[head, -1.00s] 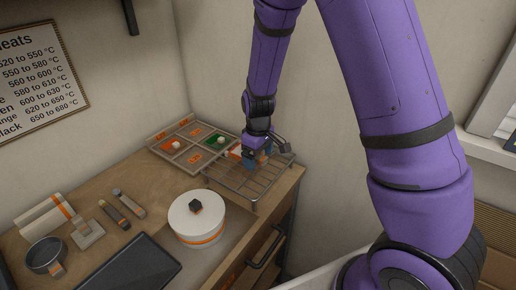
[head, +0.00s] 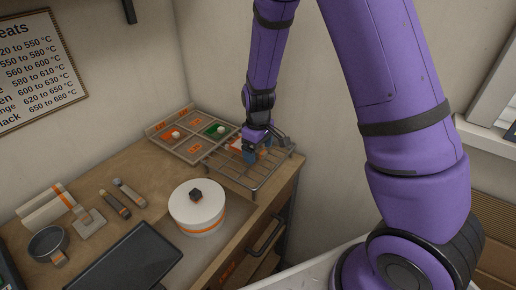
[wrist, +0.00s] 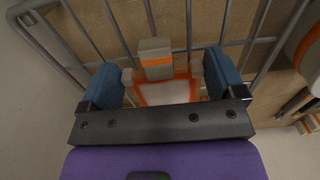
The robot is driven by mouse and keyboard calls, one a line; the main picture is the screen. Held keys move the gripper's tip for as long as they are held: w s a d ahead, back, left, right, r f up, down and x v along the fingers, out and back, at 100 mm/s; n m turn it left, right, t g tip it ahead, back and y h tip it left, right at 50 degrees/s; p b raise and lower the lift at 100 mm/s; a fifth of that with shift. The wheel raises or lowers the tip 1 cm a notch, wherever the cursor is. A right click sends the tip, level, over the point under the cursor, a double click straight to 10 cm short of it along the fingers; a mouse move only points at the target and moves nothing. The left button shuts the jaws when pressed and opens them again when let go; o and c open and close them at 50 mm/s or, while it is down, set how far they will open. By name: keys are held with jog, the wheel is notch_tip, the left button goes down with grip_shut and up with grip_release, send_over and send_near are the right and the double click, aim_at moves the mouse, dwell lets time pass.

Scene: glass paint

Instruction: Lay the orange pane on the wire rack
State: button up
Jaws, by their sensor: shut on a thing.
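The wire rack (head: 232,176) stands at the right end of the wooden counter. My gripper (head: 259,152) is over its back part, pointing down. In the wrist view my gripper (wrist: 163,76) has its two blue fingers on either side of the orange pane (wrist: 166,93), which shows an orange border and a pale middle. The gripper is shut on the pane. A grey block with an orange band (wrist: 156,58) shows just beyond the pane, above the rack bars. The pane is partly hidden by my gripper, and I cannot tell whether it touches the bars.
A compartment tray (head: 172,151) with orange and green pieces lies left of the rack and close to it. A round white pot with a dark knob (head: 197,214) stands in front. Tools (head: 116,204) and a black slab (head: 125,262) lie further left. Walls close off the back.

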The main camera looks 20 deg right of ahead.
dwell(0.4)
jog(key=o, duration=0.7)
jog(key=shift+c, duration=0.2)
jog(key=shift+r, duration=3.5)
jog(key=shift+r, duration=0.1)
